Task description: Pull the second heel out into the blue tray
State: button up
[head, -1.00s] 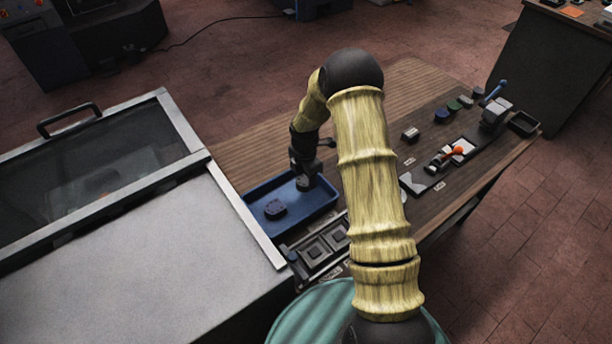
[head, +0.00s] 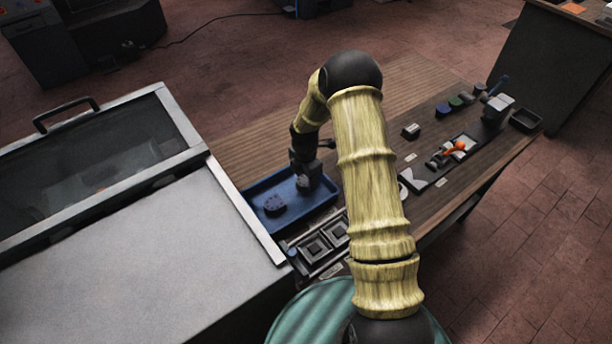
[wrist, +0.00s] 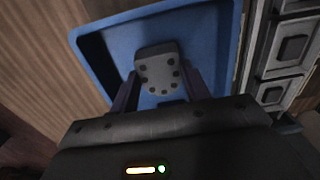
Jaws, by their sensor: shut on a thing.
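My gripper (wrist: 160,80) is shut on a grey heel (wrist: 157,66), a rounded block with a ring of dark holes, in the wrist view. The heel sits between the two fingers, over the blue tray (wrist: 95,42). In the head view my gripper (head: 305,188) is at the right part of the blue tray (head: 252,187), and the held heel is hidden there. Whether the held heel touches the tray floor I cannot tell. Another dark heel (head: 274,204) lies in the left part of the tray.
A fixture with two square seats (head: 316,249) stands just in front of the tray; it shows at the right in the wrist view (wrist: 290,47). A grey cabinet (head: 130,250) borders the left. Small tools and an orange-handled part (head: 454,147) lie along the bench's right.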

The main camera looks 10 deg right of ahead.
jog(key=shift+f+b, duration=0.6)
jog(key=shift+f, duration=0.45)
jog(key=o, duration=1.3)
jog(key=shift+r, duration=0.15)
jog(key=shift+r+p, duration=2.65)
jog(key=shift+r, duration=0.7)
